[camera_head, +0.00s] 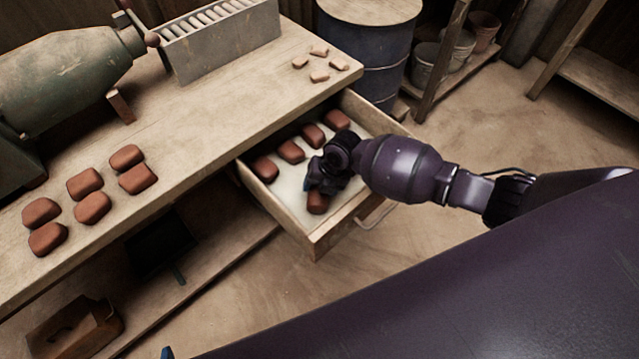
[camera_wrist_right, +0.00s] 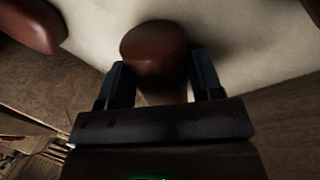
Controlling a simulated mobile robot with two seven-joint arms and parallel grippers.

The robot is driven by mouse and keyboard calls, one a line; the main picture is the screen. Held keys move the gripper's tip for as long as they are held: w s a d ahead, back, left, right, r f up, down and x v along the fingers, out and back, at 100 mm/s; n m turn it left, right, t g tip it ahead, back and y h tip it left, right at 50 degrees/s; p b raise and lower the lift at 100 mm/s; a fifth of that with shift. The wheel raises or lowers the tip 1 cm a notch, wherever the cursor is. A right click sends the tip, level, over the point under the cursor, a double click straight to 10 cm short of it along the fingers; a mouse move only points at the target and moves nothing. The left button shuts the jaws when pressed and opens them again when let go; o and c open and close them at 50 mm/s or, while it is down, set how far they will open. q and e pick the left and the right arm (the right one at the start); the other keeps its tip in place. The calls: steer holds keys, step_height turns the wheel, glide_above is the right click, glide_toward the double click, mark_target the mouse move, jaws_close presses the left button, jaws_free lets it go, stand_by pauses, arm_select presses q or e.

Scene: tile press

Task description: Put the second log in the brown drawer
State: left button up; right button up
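The wooden drawer (camera_head: 316,241) is pulled out from under the bench and has a pale inner floor. A reddish-brown log (camera_head: 318,203) is at my right gripper (camera_head: 318,190), inside the drawer near its front. In the right wrist view the log (camera_wrist_right: 155,62) lies between the two fingers (camera_wrist_right: 160,85). Its sides are close to both fingers, but firm contact is not clear. Several similar logs (camera_head: 291,151) lie in a row toward the back of the drawer. A small blue tip at the bottom edge of the head view may belong to my left gripper (camera_head: 167,352).
Several more brown logs (camera_head: 92,208) lie on the bench top (camera_head: 215,130) at left. Small pale pieces (camera_head: 319,76) lie near the bench corner. A blue barrel (camera_head: 372,50) stands behind the drawer. The floor right of the drawer is open.

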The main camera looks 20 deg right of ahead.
steer(key=shift+o, duration=1.4)
steer(key=shift+r, duration=0.15)
steer(key=shift+r, duration=0.3)
steer(key=p+v, duration=0.3)
steer(key=v, duration=0.8)
steer(key=shift+r, duration=0.2)
steer(key=shift+d, duration=0.15)
